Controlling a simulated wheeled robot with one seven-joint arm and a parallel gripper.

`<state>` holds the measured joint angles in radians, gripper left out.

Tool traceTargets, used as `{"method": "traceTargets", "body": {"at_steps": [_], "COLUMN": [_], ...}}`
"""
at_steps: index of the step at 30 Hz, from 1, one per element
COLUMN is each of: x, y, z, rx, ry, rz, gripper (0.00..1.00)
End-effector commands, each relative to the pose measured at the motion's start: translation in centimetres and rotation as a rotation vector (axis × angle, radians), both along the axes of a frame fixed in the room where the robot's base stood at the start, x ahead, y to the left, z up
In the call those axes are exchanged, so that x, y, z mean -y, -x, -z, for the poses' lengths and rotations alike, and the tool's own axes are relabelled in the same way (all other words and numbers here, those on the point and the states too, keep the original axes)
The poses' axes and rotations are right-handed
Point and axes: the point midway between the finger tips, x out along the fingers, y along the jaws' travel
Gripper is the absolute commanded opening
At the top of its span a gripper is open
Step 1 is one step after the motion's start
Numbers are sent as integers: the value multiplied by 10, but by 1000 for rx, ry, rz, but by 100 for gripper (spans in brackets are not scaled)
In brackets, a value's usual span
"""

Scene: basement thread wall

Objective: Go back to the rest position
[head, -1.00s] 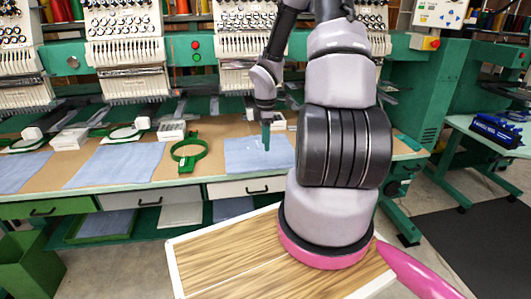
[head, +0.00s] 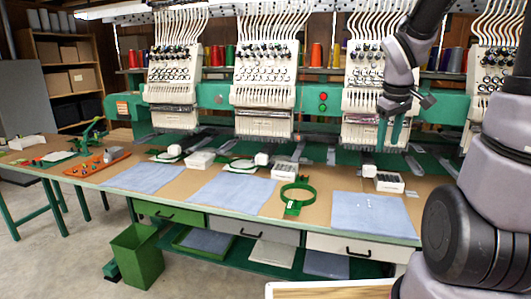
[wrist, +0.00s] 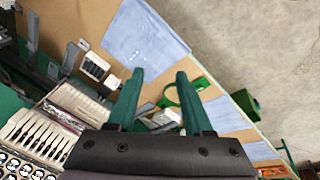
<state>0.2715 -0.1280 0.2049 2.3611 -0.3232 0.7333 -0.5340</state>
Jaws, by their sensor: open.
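My gripper (head: 390,132) is raised in front of the embroidery machine, above the back of the table, with its green fingers pointing down. In the wrist view my gripper (wrist: 158,85) has its two green fingers spread apart with nothing between them. Below it, a blue cloth (head: 372,215) lies on the brown table top (head: 325,188) with a few small white bits on it; the cloth also shows in the wrist view (wrist: 145,38). My grey and black arm fills the right edge of the head view.
A green hoop (head: 297,196) and a small white box (head: 390,182) lie near the cloth. The machine heads (head: 267,85) stand close behind my gripper. A green bin (head: 137,255) stands on the floor at left.

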Motion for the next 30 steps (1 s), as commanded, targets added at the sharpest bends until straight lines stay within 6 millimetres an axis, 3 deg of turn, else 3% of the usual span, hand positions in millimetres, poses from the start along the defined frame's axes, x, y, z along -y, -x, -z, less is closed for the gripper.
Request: {"method": "traceTargets", "body": {"at_steps": [1,6,12,19,30], "x": [-9,-37,-66,-80,-80], "y": [11,52,99,124,125], "z": [-19,-68,-106,-122,-122], "rx": [51,186,284,307,307], "ry": [-29,-199,-442,-592,-601], "rz": [65,301,510,609,615], "gripper": [51,51,51,51,51]}}
